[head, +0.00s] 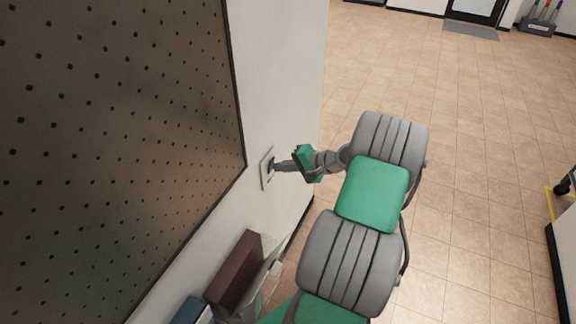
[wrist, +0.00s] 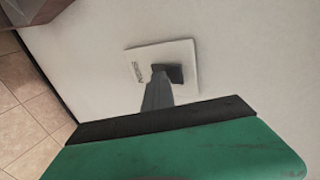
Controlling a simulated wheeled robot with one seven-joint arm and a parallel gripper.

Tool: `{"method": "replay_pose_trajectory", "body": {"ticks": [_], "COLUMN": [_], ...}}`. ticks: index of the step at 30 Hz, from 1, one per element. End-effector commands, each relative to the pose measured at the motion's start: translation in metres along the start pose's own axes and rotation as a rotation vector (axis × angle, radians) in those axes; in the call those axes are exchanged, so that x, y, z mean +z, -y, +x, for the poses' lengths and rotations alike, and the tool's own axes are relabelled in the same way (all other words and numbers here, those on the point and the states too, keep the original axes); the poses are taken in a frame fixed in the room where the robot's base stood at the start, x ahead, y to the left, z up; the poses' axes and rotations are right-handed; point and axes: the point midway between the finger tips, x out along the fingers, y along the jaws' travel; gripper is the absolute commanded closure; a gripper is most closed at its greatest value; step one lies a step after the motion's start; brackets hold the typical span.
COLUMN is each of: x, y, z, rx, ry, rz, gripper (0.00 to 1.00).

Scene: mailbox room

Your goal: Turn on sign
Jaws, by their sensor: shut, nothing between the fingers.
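A pale switch plate (head: 266,167) is fixed to the white wall, just right of the pegboard's lower corner in the head view. In the wrist view the plate (wrist: 146,55) shows dark lettering on its left side, too small to read surely, and a dark switch part (wrist: 174,73) near its lower right. My gripper (head: 279,166) is shut and empty, with its fingertips at the plate. In the wrist view my gripper's tip (wrist: 158,74) overlaps the dark switch part. I cannot tell whether they touch. No lit sign is visible.
A dark pegboard (head: 110,130) covers the wall at left. A brown box-like item (head: 234,270) and a blue one (head: 187,311) are below the plate, near my arm. The tiled floor (head: 480,120) to the right is mostly clear. A grey mat (head: 470,30) lies by the far door.

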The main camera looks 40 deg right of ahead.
Motion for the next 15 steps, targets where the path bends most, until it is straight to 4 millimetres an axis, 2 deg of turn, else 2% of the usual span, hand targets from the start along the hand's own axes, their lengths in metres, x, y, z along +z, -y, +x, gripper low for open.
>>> {"method": "replay_pose_trajectory", "body": {"ticks": [3, 15], "x": [0.002, 0.001], "y": [0.001, 0.02], "z": [0.004, -0.005], "rx": [-0.003, -0.009], "ry": [0.003, 0.003], "rz": [-0.001, -0.008], "gripper": [1.0, 1.0]}}
